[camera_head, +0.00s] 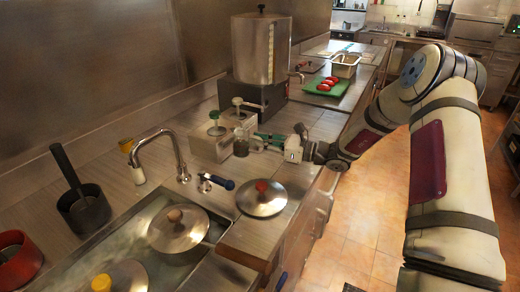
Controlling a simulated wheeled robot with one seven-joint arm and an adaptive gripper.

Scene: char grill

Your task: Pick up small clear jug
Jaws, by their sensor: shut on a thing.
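The small clear jug (241,148) stands upright on the steel counter, left of my gripper and in front of the pump dispensers. It is small and partly blurred here. My gripper (259,143) reaches in from the right, low over the counter, with its fingers pointing left. Its fingers are shut on the jug's near right side. The fingertips partly hide that side, and I cannot tell whether the jug is clear of the counter.
A large steel urn (262,50) is further back. A round lid with a red knob (262,198) lies in front, beside the sink. A green board (338,90) with red items is at the back right.

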